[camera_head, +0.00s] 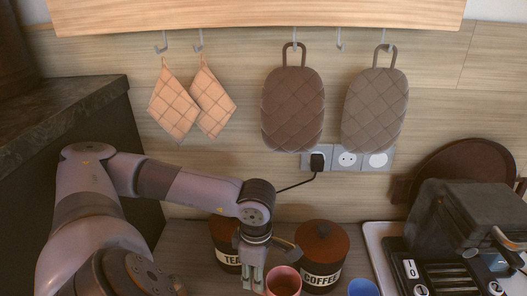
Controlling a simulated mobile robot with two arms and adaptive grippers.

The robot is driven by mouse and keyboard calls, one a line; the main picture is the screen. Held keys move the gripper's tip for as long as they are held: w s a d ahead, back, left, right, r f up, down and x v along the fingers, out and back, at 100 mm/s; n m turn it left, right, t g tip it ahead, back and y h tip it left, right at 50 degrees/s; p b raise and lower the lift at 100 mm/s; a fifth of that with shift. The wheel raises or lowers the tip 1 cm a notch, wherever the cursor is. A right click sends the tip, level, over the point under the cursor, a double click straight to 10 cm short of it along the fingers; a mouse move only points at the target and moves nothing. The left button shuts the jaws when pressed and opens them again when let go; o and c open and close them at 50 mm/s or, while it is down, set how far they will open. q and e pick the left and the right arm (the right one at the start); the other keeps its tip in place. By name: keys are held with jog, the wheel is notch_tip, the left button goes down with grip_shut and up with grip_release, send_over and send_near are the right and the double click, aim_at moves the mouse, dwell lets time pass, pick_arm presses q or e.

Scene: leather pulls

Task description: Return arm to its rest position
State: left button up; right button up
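My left arm comes in from the left and reaches across to the counter. My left gripper (254,281) points down at the bottom centre, right beside a pink cup (284,282). Its fingertips are small and partly cut by the frame's lower edge, so I cannot tell whether they are open or shut, or whether they touch the cup. My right arm and gripper are not in view.
A coffee canister (322,262) and a tea canister (222,240) stand close behind the gripper. A blue cup (363,287) is to the right, near a black coffee machine (465,235). Quilted pot holders (293,108) hang above. A dark cabinet (60,130) stands left.

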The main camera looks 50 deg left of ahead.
pick_arm(q)
jog(key=r, duration=0.3)
jog(key=shift+w+d+r, duration=0.1)
jog(key=shift+d+r, duration=0.05)
jog(key=shift+d, duration=0.25)
jog(key=shift+r, duration=0.55)
jog(key=shift+r, duration=0.1)
